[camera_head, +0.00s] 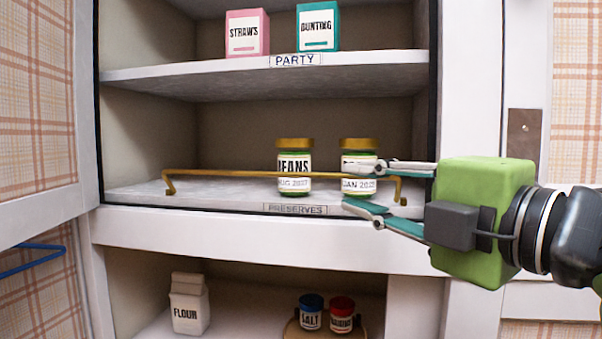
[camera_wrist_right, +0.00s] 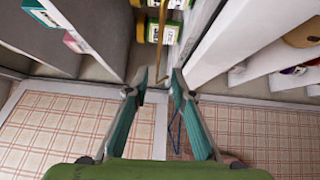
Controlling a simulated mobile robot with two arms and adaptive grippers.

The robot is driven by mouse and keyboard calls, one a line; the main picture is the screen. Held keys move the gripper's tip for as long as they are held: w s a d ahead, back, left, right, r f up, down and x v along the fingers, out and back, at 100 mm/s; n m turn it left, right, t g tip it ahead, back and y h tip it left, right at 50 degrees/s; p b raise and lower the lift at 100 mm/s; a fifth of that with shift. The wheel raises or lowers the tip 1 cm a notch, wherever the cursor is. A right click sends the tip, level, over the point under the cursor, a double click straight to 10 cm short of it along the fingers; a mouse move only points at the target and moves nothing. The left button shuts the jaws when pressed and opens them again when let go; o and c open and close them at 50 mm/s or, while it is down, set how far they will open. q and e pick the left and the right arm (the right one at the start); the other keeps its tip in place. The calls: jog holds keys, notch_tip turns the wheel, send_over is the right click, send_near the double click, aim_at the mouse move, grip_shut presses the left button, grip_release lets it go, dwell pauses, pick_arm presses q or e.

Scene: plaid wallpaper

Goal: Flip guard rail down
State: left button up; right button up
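A thin brass guard rail (camera_head: 225,172) stands raised across the front of the preserves shelf (camera_head: 235,206), its bent ends meeting the shelf front. Two gold-lidded jars stand behind it: a beans jar (camera_head: 294,165) and a jar (camera_head: 358,150) partly hidden by my gripper. My right gripper (camera_head: 352,187) is open at the rail's right part, one finger above the rail's height and one below. In the right wrist view the rail (camera_wrist_right: 161,28) runs toward the gap between the open fingertips (camera_wrist_right: 157,76). I cannot tell whether they touch it. My left gripper is not in view.
The party shelf (camera_head: 180,69) above holds a pink straws box (camera_head: 247,33) and a teal bunting box (camera_head: 318,27). Below are a flour carton (camera_head: 189,303) and salt (camera_head: 311,313) and red-lidded (camera_head: 342,315) jars. The cabinet's right frame (camera_head: 470,90) is close to my right gripper.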

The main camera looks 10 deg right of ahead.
aim_at(307, 174)
jog(key=p+x, duration=0.4)
jog(key=x, duration=0.6)
jog(key=shift+w+a+r, duration=0.15)
jog(key=shift+a, duration=0.15)
jog(key=shift+w+a, duration=0.35)
jog(key=shift+w, duration=0.15)
jog(key=shift+w+a, duration=0.1)
jog(key=shift+w, duration=0.2)
grip_shut()
